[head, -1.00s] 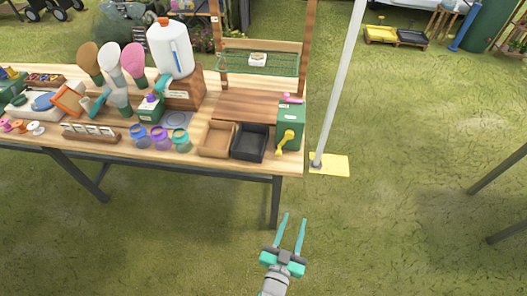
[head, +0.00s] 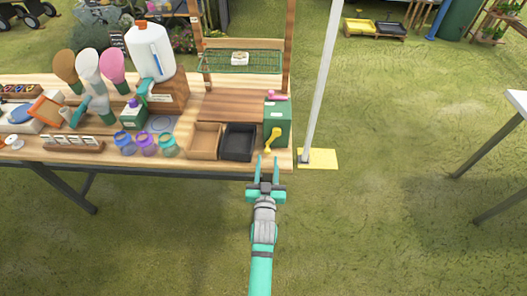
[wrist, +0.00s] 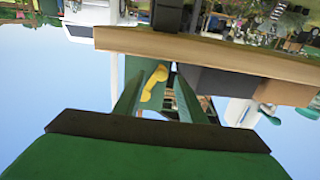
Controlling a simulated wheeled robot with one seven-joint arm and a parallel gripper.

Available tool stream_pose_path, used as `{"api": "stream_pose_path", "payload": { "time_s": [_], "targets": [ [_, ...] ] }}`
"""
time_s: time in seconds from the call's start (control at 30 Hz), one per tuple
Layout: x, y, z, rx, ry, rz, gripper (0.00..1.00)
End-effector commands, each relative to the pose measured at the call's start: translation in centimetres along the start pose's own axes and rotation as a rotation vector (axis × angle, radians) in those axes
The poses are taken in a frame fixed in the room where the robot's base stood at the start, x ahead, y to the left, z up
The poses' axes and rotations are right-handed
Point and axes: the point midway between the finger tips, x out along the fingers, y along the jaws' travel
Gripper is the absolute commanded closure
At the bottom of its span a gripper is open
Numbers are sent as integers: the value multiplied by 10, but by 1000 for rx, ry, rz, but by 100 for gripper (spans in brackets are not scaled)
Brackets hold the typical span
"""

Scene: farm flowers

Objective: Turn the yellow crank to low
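The yellow crank (head: 273,139) is on the front of a green box (head: 279,118) at the right end of the wooden table. It hangs slanted, its lower end down and to the left. A pink handle (head: 277,97) sits on top of the box. My gripper (head: 267,160) is open and empty at the table's front edge, just below the crank in the head view. In the wrist view, upside down, the yellow crank (wrist: 154,81) shows between the fingers of my gripper (wrist: 172,75), nearer the left one, apparently still beyond them. Any setting marks are too small to read.
A black tray (head: 239,142) and a brown tray (head: 204,140) stand left of the green box. Several small coloured jars are farther left. A white pole (head: 322,85) on a yellow base (head: 320,158) rises right of the table. Grass in front is clear.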

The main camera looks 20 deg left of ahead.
Motion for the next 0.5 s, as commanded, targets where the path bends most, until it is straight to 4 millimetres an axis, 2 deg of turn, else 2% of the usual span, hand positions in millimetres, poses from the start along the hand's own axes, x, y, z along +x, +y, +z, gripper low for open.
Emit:
{"api": "stream_pose_path", "payload": {
  "time_s": [0.03, 0.2, 0.5],
  "targets": [
    [10, -1, -1, 0, 2, -1, 63],
    [34, -5, 0, -2, 1, -8, 63],
    [52, -5, 0, -1, 0, -8, 63]
  ]
}}
